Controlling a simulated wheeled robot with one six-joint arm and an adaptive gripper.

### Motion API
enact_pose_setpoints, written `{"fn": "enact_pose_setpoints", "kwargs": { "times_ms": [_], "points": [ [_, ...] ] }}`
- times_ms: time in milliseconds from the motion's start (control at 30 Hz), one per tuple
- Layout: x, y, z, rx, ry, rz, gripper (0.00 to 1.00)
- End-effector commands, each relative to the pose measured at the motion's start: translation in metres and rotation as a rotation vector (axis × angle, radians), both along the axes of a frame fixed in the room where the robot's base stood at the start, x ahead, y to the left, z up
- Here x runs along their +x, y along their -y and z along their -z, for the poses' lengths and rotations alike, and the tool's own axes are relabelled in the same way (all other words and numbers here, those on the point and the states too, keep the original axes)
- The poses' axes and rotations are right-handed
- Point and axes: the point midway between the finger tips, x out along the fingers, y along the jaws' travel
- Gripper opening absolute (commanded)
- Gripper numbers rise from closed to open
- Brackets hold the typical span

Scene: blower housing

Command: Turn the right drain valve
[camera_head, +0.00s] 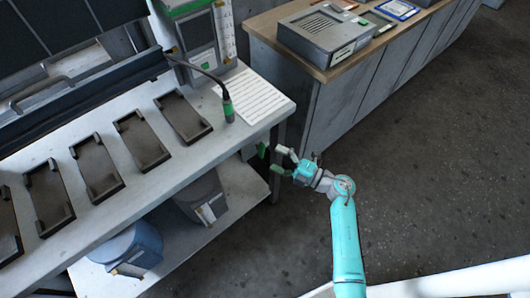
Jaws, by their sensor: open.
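A small green part (262,150), perhaps a drain valve handle, shows beside the bench leg, just below the right end of the bench top. It is too small to make out its shape or how far it is turned. My gripper (282,161) is at the end of the turquoise arm, close to the right of the green part and the leg. Its fingers are spread apart and point left. I see nothing held between them. I cannot tell whether a finger touches the green part. No other drain valve shows clearly.
The grey bench (180,165) carries several dark trays, a paper sheet (253,96) and a green-tipped cabled tool (228,106). A blue bucket (130,248) and a grey bin (203,197) stand on the lower shelf. A wood-topped counter (268,37) stands behind. Floor at right is clear.

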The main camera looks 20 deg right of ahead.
Motion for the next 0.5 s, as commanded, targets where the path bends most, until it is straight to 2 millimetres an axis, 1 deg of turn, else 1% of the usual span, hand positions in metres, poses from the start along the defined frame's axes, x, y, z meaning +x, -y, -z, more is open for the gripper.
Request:
{"fn": "enact_pose_setpoints", "kwargs": {
  "times_ms": [33,200,333,500],
  "points": [
    [-0.008,0.008,0.001,0.0,0.0,0.005,0.96],
    [-0.029,0.025,0.003,0.0,0.0,0.003,0.96],
    [-0.04,0.034,0.004,0.0,0.0,0.001,0.96],
    [-0.046,0.039,0.004,0.0,0.0,-0.001,0.96]
  ]
}}
